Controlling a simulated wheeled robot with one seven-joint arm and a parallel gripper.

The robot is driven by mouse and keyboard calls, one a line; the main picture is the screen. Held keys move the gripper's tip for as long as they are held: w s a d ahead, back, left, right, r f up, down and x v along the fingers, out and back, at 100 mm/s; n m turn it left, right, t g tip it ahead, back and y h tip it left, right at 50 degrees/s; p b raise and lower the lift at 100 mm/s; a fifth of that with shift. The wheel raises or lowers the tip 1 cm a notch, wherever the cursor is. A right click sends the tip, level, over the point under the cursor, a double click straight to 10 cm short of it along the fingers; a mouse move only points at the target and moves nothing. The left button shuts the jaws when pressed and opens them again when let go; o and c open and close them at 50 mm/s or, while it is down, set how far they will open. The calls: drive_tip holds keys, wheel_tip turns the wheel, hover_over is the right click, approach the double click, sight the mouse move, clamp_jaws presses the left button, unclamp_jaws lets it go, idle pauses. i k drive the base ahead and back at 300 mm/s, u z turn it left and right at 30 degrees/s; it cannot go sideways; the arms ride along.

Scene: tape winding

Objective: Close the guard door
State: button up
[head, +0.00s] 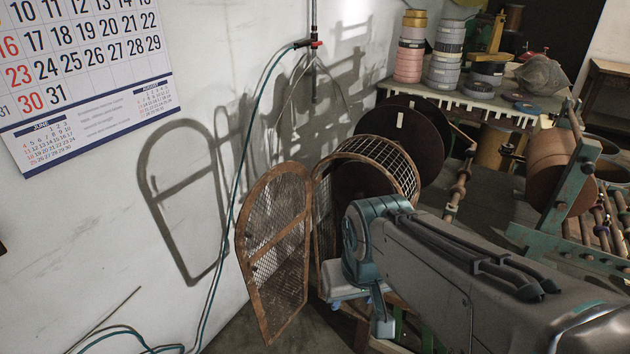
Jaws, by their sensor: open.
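The guard door (275,252), a rusty arched frame with wire mesh, stands open, swung out to the left of the guard. The guard (392,160) is a rounded mesh cage around a dark disc, and the door hangs along its left edge. My arm reaches in from the lower right, and its wrist is in front of the guard's lower right part. My gripper (376,312) shows only partly below the wrist, to the right of the door and apart from it in the picture. It holds nothing that I can see. The wrist hides the lower part of the guard.
A white wall with a calendar (85,75) is behind at left. A hose (232,215) runs down the wall beside the door. Rolls of tape (411,50) stand on a back table. Machine rollers and a green frame (570,190) are at right.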

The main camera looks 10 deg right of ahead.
sight(247, 265)
drive_tip(key=u, duration=0.35)
drive_tip(key=i, duration=0.5)
drive_tip(key=u, duration=1.1)
